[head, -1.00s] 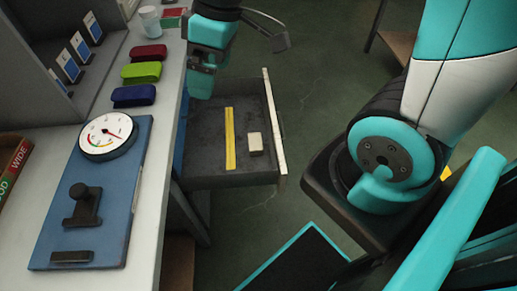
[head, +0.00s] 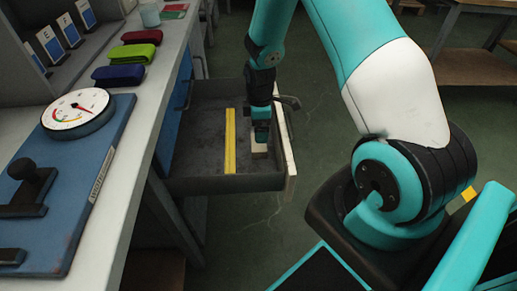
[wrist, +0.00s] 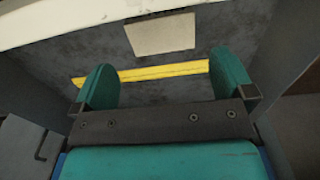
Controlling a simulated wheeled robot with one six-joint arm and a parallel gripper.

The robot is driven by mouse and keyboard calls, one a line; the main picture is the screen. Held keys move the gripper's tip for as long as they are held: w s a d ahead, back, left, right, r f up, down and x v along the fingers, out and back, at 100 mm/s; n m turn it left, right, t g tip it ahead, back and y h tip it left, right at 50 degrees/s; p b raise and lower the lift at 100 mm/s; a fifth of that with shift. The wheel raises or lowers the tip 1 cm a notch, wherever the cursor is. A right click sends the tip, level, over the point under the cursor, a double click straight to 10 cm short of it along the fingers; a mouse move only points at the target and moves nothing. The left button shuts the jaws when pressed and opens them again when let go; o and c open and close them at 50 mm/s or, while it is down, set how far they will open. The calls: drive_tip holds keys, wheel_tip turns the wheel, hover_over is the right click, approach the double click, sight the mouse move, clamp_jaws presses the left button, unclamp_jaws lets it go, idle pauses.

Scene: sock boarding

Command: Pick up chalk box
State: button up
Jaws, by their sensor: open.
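The chalk box, a small pale beige block (head: 259,154), lies in the open drawer near its front panel. In the head view my gripper (head: 261,138) is down in the drawer, right over the box and hiding part of it. In the wrist view the whole face of the box (wrist: 161,34) shows beyond the fingertips, roughly centred between them. My gripper (wrist: 164,72) is open there, with its two teal fingers wide apart and nothing between them. I cannot tell the exact height of the fingers above the box.
A yellow ruler-like strip (head: 230,141) lies in the drawer left of the box. The drawer's pale front panel (head: 288,150) stands close to the right of my gripper. The bench at left holds a dial gauge (head: 78,112) and folded red, green and blue cloths (head: 134,53).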

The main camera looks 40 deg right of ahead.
sight(259, 146)
drive_tip(key=f+b, duration=0.1)
drive_tip(key=f, duration=0.6)
drive_tip(key=shift+a+f+b, duration=0.2)
drive_tip(key=shift+f+b, duration=0.15)
drive_tip(key=shift+c, duration=0.5)
drive_tip(key=c, duration=0.5)
